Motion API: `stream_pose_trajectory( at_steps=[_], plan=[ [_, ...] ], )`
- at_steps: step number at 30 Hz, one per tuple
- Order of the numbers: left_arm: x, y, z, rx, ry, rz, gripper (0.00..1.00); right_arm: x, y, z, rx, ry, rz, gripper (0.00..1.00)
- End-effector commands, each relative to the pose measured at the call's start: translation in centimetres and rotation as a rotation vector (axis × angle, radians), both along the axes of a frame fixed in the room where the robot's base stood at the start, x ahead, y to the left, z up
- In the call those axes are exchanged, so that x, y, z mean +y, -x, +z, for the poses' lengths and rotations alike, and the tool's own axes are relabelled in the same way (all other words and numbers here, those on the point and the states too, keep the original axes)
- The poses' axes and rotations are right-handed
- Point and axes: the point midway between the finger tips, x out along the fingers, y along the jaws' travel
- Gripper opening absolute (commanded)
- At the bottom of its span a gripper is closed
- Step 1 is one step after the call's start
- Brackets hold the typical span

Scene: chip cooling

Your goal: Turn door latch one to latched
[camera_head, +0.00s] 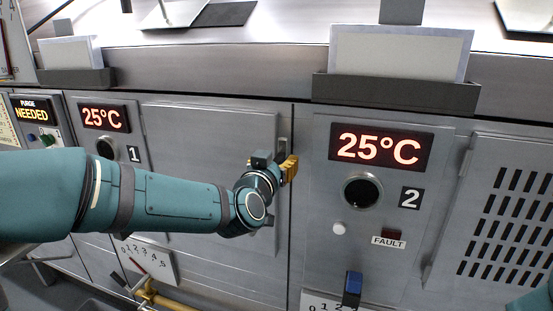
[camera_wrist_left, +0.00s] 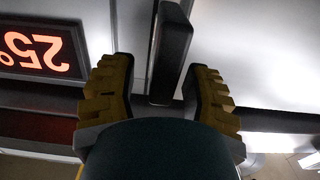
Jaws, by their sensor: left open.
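Door one (camera_head: 215,125) is the flat grey panel right of the label 1, and it looks closed. Door latch one (camera_head: 283,148) is a small upright grey piece at the door's right edge, partly hidden by my left gripper (camera_head: 288,168). In the left wrist view the latch is a dark bar (camera_wrist_left: 171,50) that stands between the two yellow fingers of my left gripper (camera_wrist_left: 160,68). The fingers are open, with visible gaps on both sides near the tips. I cannot tell whether the latch touches either finger lower down. My right gripper does not show.
Unit two, with a 25°C display (camera_head: 381,147), a round knob (camera_head: 363,192) and a blue handle (camera_head: 353,287), stands right of the latch. A vented panel (camera_head: 505,215) is farther right. Below door one are a numbered gauge (camera_head: 150,262) and a yellow pipe (camera_head: 165,300).

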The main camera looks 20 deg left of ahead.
Motion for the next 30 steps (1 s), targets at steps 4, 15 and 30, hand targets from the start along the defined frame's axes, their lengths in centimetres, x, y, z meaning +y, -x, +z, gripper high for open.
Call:
stream_pose_trajectory(
  at_steps=[4, 15, 30],
  plan=[
    [-0.01, -0.48, -0.02, 0.0, 0.0, 0.0, 0.48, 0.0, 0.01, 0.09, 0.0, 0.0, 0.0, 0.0],
    [-0.01, -0.47, -0.03, 0.0, 0.0, 0.0, 0.05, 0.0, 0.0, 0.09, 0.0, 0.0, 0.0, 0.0],
    [0.06, -0.48, -0.06, -0.001, 0.021, 0.001, 0.0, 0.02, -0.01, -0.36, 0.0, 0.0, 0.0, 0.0]
  ],
)
